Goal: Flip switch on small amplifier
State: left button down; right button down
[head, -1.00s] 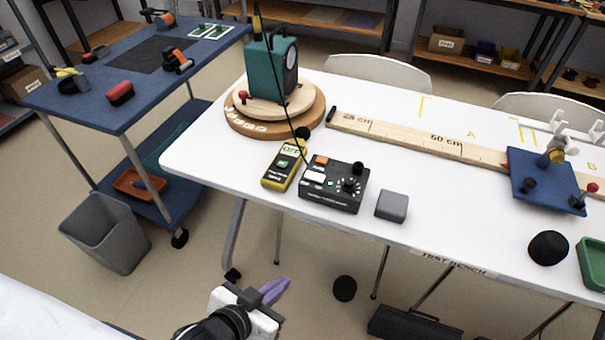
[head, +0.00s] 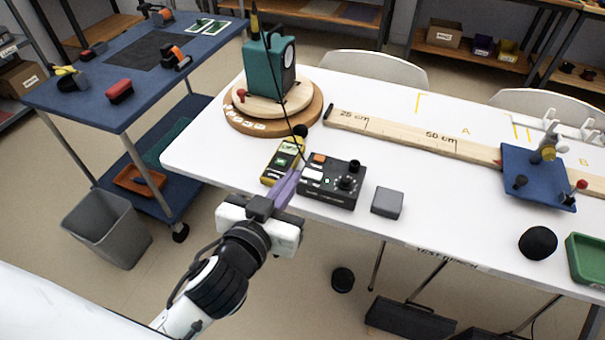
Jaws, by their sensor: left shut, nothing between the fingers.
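The small black amplifier (head: 330,182) sits near the front edge of the white table, with an orange button, white panels and dark knobs on top. My left gripper (head: 289,180) is shut and empty, its purple fingers at the left side of the amplifier. In this view the fingers overlap the lower part of the yellow meter (head: 281,160) and the amplifier's left edge. I cannot tell whether they touch either one. The switch itself is too small to make out clearly. My right gripper is not in view.
A teal speaker (head: 270,68) stands on a round wooden turntable (head: 235,116) behind the meter, with a cable hanging in front. A grey block (head: 387,202) lies right of the amplifier. A long wooden ruler (head: 400,133) and a blue stand (head: 536,180) are farther right.

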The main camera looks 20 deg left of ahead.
pick_arm(q)
send_over(312, 175)
jog(key=s+a, duration=0.1)
jog(key=s, duration=0.1)
jog(key=shift+s+a+f, duration=0.15)
jog(key=shift+f, duration=0.7)
jog(key=f, duration=0.3)
jog(key=shift+s, duration=0.25)
jog(key=shift+f, duration=0.5)
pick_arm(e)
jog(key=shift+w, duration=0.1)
pick_arm(q)
jog(key=shift+f+b, duration=0.3)
jog(key=shift+b, duration=0.25)
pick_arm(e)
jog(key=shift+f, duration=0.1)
pick_arm(q)
jog(key=shift+r, duration=0.15)
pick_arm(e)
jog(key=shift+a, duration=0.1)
